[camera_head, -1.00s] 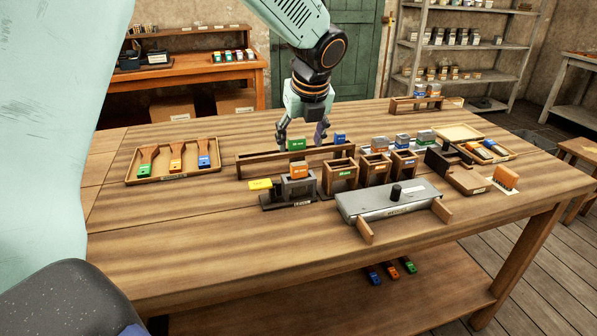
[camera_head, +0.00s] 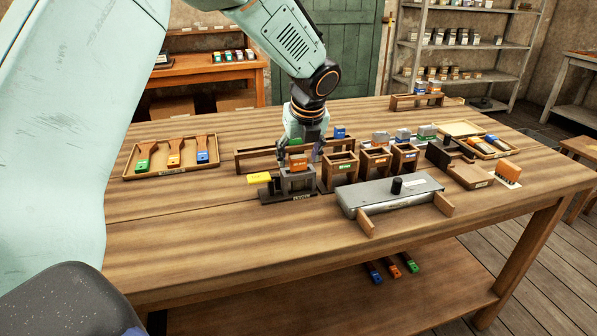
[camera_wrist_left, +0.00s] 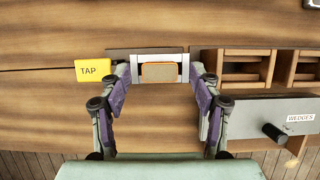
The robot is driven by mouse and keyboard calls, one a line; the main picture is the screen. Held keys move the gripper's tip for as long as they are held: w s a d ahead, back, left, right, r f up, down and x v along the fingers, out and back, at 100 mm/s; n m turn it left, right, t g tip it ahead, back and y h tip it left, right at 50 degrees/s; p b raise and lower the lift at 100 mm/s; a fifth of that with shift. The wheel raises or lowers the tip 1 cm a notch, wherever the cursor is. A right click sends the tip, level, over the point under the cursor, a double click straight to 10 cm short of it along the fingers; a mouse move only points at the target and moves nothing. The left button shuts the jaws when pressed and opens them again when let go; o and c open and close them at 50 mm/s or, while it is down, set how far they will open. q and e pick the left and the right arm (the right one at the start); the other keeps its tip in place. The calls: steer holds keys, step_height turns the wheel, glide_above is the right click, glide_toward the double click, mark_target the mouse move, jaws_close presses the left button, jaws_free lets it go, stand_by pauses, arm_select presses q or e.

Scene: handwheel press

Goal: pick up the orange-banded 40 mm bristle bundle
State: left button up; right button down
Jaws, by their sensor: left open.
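The orange-banded bristle bundle (camera_head: 298,163) stands in a small grey metal holder (camera_head: 297,182) near the middle of the table. In the left wrist view the bundle (camera_wrist_left: 160,72) shows from above as a brown top with an orange rim. My left gripper (camera_head: 300,156) is open right above it and points down. In the wrist view its two fingers stand on either side of the bundle, with a gap on each side. My right gripper is not in view.
A yellow TAP block (camera_head: 259,178) sits just left of the holder. Wooden boxes (camera_head: 340,170) stand close on its right, with a grey WEDGES unit (camera_head: 390,193) in front of them. A long wooden rack (camera_head: 255,160) is behind. The front left table is clear.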

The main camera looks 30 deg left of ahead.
arm_select(q)
steer(key=shift+w+a+f, duration=0.1)
steer(key=shift+a+f, duration=0.05)
steer(key=shift+a, duration=0.05)
steer(key=c, duration=0.4)
steer(key=shift+d, duration=0.15)
steer(key=c, duration=0.6)
steer(key=shift+c, duration=0.7)
